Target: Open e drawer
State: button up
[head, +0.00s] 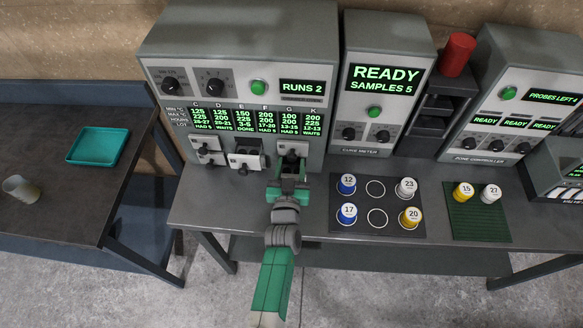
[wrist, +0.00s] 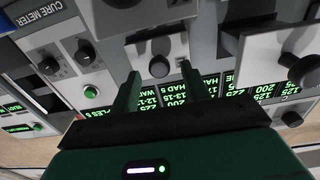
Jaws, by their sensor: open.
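The grey cabinet (head: 315,45) at the back has small drawers with dark round knobs under a green display. Column E of the display reads DONE and stands above the middle drawer (head: 250,148). The small letters on the drawer fronts are not legible to me. My gripper (head: 290,165) is in front of the right-hand drawers, under columns G and K, and partly hides them. In the wrist view my gripper's (wrist: 160,88) fingers are apart, with a drawer knob (wrist: 159,66) showing between them. Contact with the knob cannot be told.
A dark tray (head: 350,225) with several numbered pucks lies right of my arm. A green mat (head: 475,222) holds two more. A teal tray (head: 98,147) and a cup (head: 20,189) are on the left table.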

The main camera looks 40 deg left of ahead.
jog(key=shift+w+a, duration=0.35)
jog(key=shift+w, duration=0.1)
grip_shut()
jog(key=shift+s+d+r+p, duration=0.15)
jog(key=shift+d+r+p, duration=0.05)
jog(key=shift+p, duration=0.15)
jog(key=p+v, duration=0.3)
jog(key=shift+s+d+r+p, duration=0.1)
jog(key=shift+s+d+p, duration=0.1)
jog(key=shift+s+p, duration=0.1)
jog(key=shift+f, duration=0.3)
grip_release()
jog(key=shift+s, duration=0.1)
